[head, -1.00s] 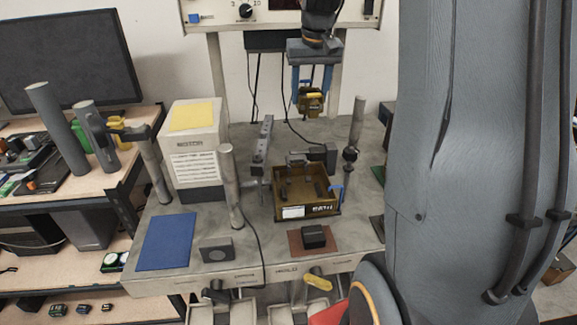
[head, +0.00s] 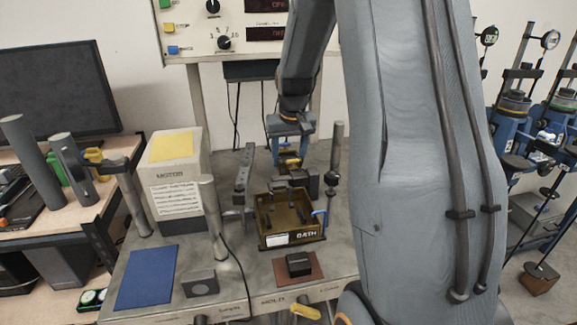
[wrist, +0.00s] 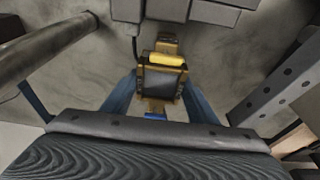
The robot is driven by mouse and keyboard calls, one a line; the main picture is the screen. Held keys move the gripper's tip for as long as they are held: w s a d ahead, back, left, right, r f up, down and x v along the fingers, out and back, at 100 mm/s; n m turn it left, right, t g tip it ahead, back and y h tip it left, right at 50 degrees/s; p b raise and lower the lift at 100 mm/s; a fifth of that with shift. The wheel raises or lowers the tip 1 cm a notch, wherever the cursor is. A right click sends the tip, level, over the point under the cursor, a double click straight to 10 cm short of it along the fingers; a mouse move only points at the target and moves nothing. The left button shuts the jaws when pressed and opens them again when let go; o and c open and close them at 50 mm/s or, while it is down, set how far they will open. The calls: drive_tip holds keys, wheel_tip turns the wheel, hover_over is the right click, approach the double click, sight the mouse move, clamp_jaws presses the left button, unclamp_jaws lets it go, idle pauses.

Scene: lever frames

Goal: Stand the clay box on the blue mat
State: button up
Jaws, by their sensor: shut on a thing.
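The blue mat (head: 147,277) lies flat and bare at the front left of the grey bench in the head view. My gripper (head: 289,152) points down behind the brown bath, its blue fingers shut on a brass-brown box with a yellow part on top, which I take to be the clay box (head: 288,163). In the wrist view the box (wrist: 161,83) sits between the blue fingers (wrist: 160,79) and shows a dark face. Its lower part is hidden in the head view, and I cannot tell whether it touches anything.
The open brown bath (head: 290,240) stands below the gripper. A grey block (head: 199,284) is right of the mat. A black block (head: 299,264) sits on a brown mat (head: 319,275).

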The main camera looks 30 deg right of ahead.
drive_tip(key=shift+s+p+x, duration=0.2)
drive_tip(key=shift+x, duration=0.6)
drive_tip(key=shift+s+p+x, duration=0.15)
drive_tip(key=shift+p+x, duration=0.05)
drive_tip(key=shift+x, duration=0.6)
drive_tip(key=shift+a+f, duration=0.1)
drive_tip(key=shift+f, duration=0.25)
drive_tip(key=shift+f, duration=0.1)
drive_tip(key=shift+s+f, duration=0.2)
drive_tip(key=shift+f, duration=0.15)
drive_tip(key=c, duration=0.4)
drive_tip(key=o, duration=1.3)
drive_tip(key=shift+s+a+f, duration=0.1)
drive_tip(key=o, duration=0.4)
